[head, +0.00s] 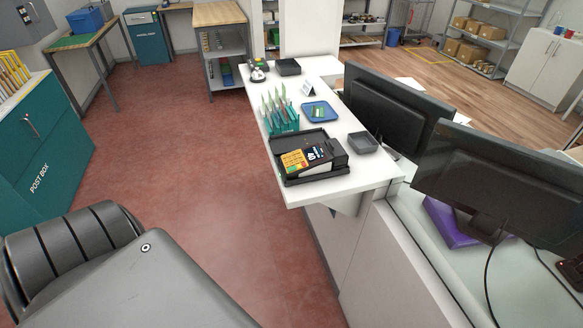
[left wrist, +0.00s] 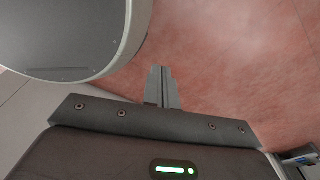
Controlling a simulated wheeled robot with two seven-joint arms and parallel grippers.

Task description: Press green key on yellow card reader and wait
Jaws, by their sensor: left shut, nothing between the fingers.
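A yellow-orange item (head: 293,161) with small dark and red marks lies at the near end of the white counter, at a black tray. It may be the yellow card reader, but it is too small to be sure, and I cannot make out a green key on it. My left gripper (left wrist: 161,88) shows in the left wrist view with its fingers together and empty, above the red floor, away from the counter. My left arm fills the lower left of the head view, where its gripper does not show. My right gripper is in neither view.
The white counter (head: 374,176) also holds a black tray (head: 318,177), a teal leaflet rack (head: 281,122), a blue tray (head: 319,112) and a dark dish (head: 363,142). Monitors (head: 497,180) stand to the right. A teal post box (head: 42,150) is at left. The red floor (head: 190,150) between is clear.

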